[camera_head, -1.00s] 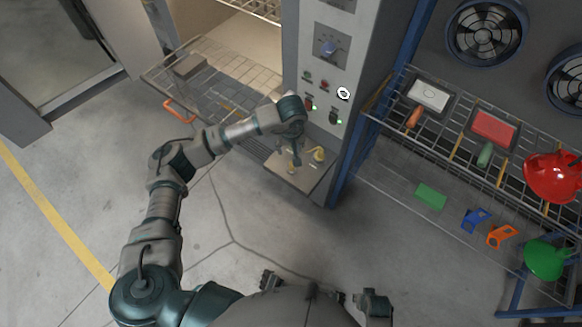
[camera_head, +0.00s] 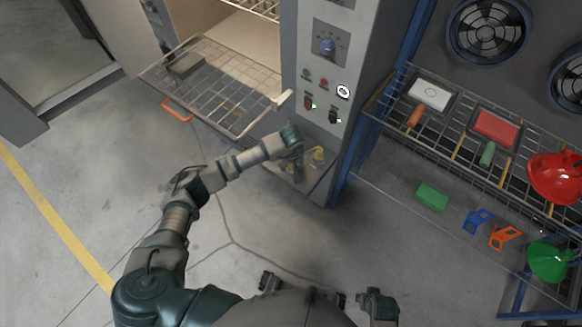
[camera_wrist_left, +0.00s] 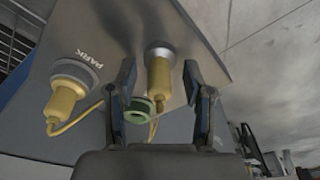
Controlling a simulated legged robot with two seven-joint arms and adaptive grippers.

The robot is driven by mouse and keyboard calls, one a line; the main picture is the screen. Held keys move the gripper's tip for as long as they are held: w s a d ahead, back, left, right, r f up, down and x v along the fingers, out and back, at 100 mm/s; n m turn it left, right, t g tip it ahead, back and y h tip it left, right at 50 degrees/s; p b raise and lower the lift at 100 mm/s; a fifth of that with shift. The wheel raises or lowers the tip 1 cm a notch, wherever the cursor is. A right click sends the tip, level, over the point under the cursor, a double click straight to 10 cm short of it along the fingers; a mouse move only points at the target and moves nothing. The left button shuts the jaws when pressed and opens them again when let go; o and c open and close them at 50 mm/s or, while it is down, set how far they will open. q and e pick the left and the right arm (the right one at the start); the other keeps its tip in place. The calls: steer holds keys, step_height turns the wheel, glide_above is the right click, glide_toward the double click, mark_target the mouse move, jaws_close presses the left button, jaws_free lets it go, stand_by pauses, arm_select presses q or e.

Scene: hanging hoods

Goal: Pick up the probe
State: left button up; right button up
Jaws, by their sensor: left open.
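My left gripper (camera_head: 295,163) is at the small metal shelf (camera_head: 325,187) on the front of the control column. In the left wrist view my left gripper (camera_wrist_left: 165,98) is open, its two fingers apart. A brass-yellow cylindrical piece (camera_wrist_left: 158,85), seemingly the probe, stands in a round socket and shows between the fingers, nearer the right one. Neither finger clearly touches it. A green ring (camera_wrist_left: 137,112) shows near the left finger. A second brass-yellow piece (camera_wrist_left: 63,102) with a cable sits in a socket by the word PARK; it may be the probe instead.
An oven with a pulled-out wire rack (camera_head: 215,85) and orange handle (camera_head: 176,110) stands to the left. The control column (camera_head: 335,80) rises behind the gripper. A wire shelf (camera_head: 440,140) with trays and coloured tools is at right. The floor in front is clear.

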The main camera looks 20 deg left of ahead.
arm_select(q)
steer(key=shift+r, duration=0.1)
jaws_close()
steer(key=shift+r, duration=0.1)
